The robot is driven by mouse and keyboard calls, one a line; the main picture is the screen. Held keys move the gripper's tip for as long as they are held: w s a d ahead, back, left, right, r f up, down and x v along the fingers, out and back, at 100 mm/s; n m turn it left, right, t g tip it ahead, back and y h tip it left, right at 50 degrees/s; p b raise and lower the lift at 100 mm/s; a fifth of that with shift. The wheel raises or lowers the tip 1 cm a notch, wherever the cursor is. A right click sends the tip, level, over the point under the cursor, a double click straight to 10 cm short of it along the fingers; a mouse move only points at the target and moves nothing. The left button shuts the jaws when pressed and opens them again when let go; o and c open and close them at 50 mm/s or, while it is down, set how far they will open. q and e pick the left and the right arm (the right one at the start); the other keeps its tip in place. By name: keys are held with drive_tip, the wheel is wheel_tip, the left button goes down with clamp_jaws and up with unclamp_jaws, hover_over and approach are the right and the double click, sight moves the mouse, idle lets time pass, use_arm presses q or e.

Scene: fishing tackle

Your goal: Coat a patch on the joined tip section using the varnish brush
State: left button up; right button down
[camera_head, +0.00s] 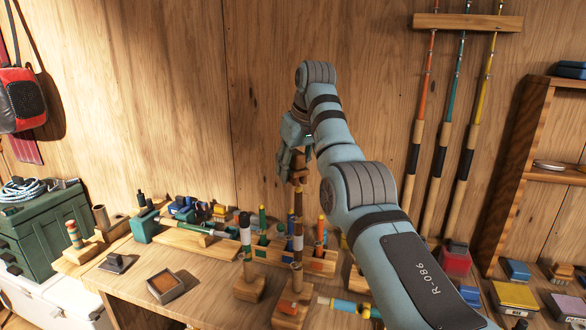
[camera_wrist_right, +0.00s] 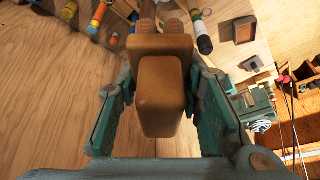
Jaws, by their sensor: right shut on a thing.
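My right gripper (camera_head: 292,152) is shut on a brown, block-shaped wooden piece (camera_head: 298,167) above the bench. In the right wrist view the piece (camera_wrist_right: 162,95) fills the space between the green fingers; I cannot tell whether it is the varnish brush. Directly below it, an upright dark rod section (camera_head: 298,215) with a pale band and a cork-coloured lower part stands in line with the held piece. I cannot tell if they touch. Another upright section (camera_head: 246,238), dark, white and green, stands in a wooden block (camera_head: 249,289) to the left. My left gripper is out of view.
A wooden rack (camera_head: 320,266) with several coloured handles stands behind. A small square tray (camera_head: 165,286) lies at the front left of the bench. A green box (camera_head: 42,238) is at far left. Three rods (camera_head: 418,140) hang on the wall right of my arm.

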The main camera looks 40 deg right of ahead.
sight(293, 149)
use_arm(q)
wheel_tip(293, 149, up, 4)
drive_tip(key=p, duration=0.3)
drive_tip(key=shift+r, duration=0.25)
use_arm(e)
wheel_tip(293, 149, up, 4)
drive_tip(key=shift+r, duration=0.2)
wheel_tip(293, 149, up, 3)
drive_tip(key=p, duration=0.3)
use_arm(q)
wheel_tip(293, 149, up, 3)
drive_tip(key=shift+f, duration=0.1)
use_arm(e)
drive_tip(key=shift+s, duration=0.1)
drive_tip(key=shift+f, duration=0.1)
